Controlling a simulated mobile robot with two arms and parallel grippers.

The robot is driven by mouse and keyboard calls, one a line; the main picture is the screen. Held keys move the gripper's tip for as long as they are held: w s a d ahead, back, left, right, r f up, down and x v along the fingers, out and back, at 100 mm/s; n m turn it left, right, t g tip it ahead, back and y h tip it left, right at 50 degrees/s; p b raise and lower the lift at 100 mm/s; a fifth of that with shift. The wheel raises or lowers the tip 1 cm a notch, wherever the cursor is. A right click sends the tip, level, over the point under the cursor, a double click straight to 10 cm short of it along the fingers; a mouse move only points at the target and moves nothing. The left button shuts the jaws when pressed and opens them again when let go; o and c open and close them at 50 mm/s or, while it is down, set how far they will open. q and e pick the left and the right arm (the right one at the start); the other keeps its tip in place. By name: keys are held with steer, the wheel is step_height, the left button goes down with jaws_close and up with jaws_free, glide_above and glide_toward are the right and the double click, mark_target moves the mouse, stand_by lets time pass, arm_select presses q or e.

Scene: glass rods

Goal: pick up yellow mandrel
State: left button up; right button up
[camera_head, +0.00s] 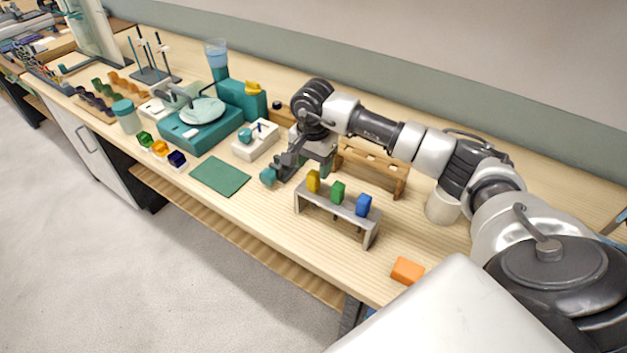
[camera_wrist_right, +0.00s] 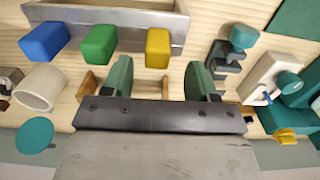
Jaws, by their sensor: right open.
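The yellow mandrel (camera_head: 313,181) stands at the left end of a grey metal rack (camera_head: 371,241) in the head view, beside a green one (camera_head: 338,191) and a blue one (camera_head: 363,205). My right gripper (camera_head: 322,168) is just behind and above the yellow mandrel. In the right wrist view, my open right gripper (camera_wrist_right: 158,78) has two green fingers with nothing between them. The yellow mandrel (camera_wrist_right: 158,47) shows beyond the fingertips, roughly in line with the gap, apart from both fingers. My left gripper is in neither view.
A wooden stand (camera_head: 372,158) is behind the rack, near my right arm. A dark clamp-like tool with a teal end (camera_head: 268,176) lies left of the rack. An orange block (camera_head: 407,270) lies at the right. The green mat (camera_head: 220,177) is bare.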

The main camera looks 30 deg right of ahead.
mark_target(313, 173)
steer(key=f, duration=0.1)
steer(key=f+p, duration=0.1)
steer(key=f, duration=0.1)
steer(key=shift+s+a+f+p, duration=0.2)
steer(key=shift+s+f+p, duration=0.1)
steer(key=shift+p, duration=0.1)
steer(key=shift+f, duration=0.55)
steer(key=c, duration=1)
